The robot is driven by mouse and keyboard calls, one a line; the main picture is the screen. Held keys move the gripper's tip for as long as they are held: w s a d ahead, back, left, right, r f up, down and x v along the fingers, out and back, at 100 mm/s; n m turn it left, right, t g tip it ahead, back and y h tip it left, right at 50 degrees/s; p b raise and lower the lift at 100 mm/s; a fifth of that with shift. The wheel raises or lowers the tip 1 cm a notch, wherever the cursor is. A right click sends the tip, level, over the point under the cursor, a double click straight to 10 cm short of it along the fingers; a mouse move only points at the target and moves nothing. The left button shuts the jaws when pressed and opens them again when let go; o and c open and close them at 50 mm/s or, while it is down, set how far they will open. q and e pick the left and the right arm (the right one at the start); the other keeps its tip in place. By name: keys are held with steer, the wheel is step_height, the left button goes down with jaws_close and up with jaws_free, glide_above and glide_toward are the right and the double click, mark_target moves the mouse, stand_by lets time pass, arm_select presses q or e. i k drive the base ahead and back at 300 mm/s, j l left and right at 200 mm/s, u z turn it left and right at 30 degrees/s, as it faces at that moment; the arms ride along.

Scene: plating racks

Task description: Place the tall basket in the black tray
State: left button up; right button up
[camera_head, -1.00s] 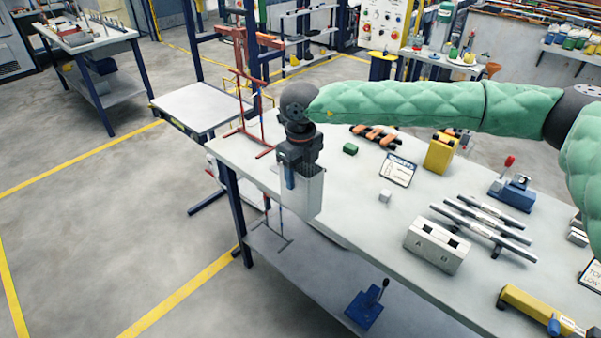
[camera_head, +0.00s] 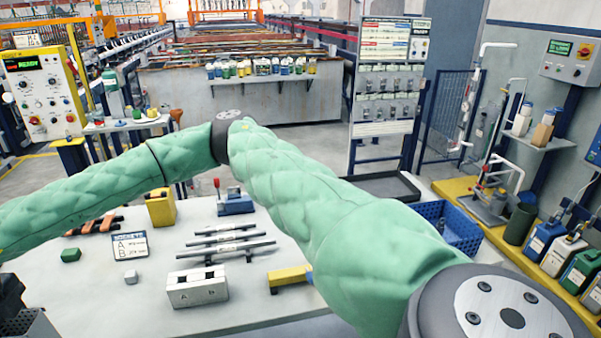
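The tall basket (camera_head: 36,325) is a grey mesh container at the lower left corner, mostly cut off by the picture edge. My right gripper (camera_head: 12,306) is dark and at the left edge, at the basket's top; it holds the basket, though its fingertips are not clearly seen. Its green-sleeved arm reaches across the view from the lower right. The black tray (camera_head: 410,197) is shallow and lies right of centre, far from the basket; its near-left part is hidden behind my arm. It looks empty where visible. My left gripper is not in view.
A blue crate (camera_head: 452,228) stands right of the tray, close to it. The table holds a grey block (camera_head: 197,290), rods on a rack (camera_head: 228,240), a yellow container (camera_head: 160,207), a blue clamp (camera_head: 236,205) and a sign (camera_head: 130,244). Bottles line the right bench.

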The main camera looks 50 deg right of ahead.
mark_target(377, 189)
steer(key=k+l+z, duration=0.1)
steer(key=k+z, duration=0.3)
steer(key=k, duration=0.15)
steer(key=z, duration=2.65)
steer(key=i+z, duration=0.25)
steer(key=z, duration=0.25)
steer(key=i+j+z, duration=0.2)
steer(key=z, duration=0.25)
steer(key=i+j+u, duration=0.1)
steer(key=i+j, duration=0.15)
steer(key=i+j+u, duration=0.1)
steer(key=i, duration=0.4)
steer(key=i+j+u, duration=0.1)
steer(key=i+j, duration=0.15)
steer(key=i+u, duration=0.2)
steer(key=u, duration=0.25)
steer(key=i+u, duration=0.2)
steer(key=u, duration=0.25)
steer(key=i+u, duration=0.2)
steer(key=u, duration=0.2)
steer(key=i+u, duration=0.15)
steer(key=u, duration=0.25)
steer(key=i+u, duration=0.15)
steer(key=u, duration=0.2)
steer(key=i+u, duration=0.1)
steer(key=u, duration=0.75)
